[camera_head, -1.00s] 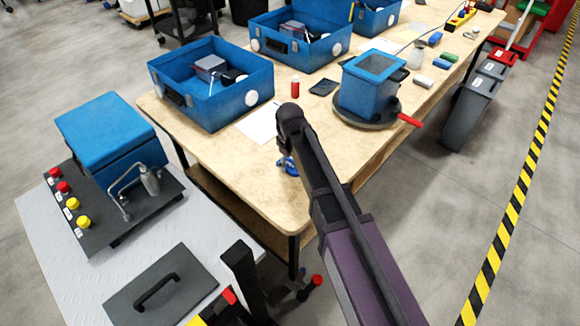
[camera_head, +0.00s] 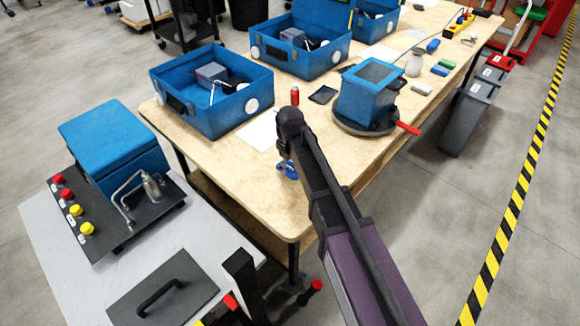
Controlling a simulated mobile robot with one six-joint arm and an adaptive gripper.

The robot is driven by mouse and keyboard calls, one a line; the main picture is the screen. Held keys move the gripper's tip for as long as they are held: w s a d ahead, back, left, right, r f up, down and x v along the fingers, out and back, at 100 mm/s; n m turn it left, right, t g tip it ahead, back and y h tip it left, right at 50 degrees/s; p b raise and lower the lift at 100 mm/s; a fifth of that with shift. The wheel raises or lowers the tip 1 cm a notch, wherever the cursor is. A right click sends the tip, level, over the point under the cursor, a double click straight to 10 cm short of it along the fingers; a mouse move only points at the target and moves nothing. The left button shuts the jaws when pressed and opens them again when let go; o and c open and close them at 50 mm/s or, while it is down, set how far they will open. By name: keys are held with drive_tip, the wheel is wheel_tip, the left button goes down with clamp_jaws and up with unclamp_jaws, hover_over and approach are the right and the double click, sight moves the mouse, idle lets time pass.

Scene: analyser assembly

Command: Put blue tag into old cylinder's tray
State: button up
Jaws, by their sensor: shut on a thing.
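My gripper (camera_head: 287,168) hangs below the end of my dark arm, over the near end of the wooden table, and is mostly hidden by the arm. It is shut on a small blue thing that shows only in part at the same spot; this looks like the blue tag, but its shape is not clear. A grey metal cylinder (camera_head: 152,188) with a bent pipe stands on the black panel of the left bench. I cannot tell which tray is the old cylinder's tray.
Open blue cases (camera_head: 215,112) stand along the table's far side. A blue square-topped unit (camera_head: 366,103) sits on a round base with a red handle (camera_head: 408,128). Grey bins (camera_head: 467,117) stand right of the table.

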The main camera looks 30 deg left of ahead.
drive_tip(key=shift+r+p, duration=0.3)
drive_tip(key=shift+r, duration=0.35)
drive_tip(key=shift+s+d+r, duration=0.2)
drive_tip(key=shift+s, duration=0.05)
drive_tip(key=s+d, duration=0.3)
drive_tip(key=s, duration=0.1)
drive_tip(key=s+d+p, duration=0.1)
drive_tip(key=s+d, duration=0.2)
drive_tip(key=s, duration=0.1)
drive_tip(key=s+d+r, duration=0.1)
drive_tip(key=s+d, duration=0.2)
drive_tip(key=s, duration=0.1)
drive_tip(key=shift+d, duration=0.25)
drive_tip(key=shift+r+p, duration=0.15)
drive_tip(key=shift+p, duration=0.2)
wheel_tip(320, 180, up, 6)
drive_tip(key=p, duration=0.5)
drive_tip(key=shift+p, duration=0.4)
drive_tip(key=shift+s+d, duration=0.15)
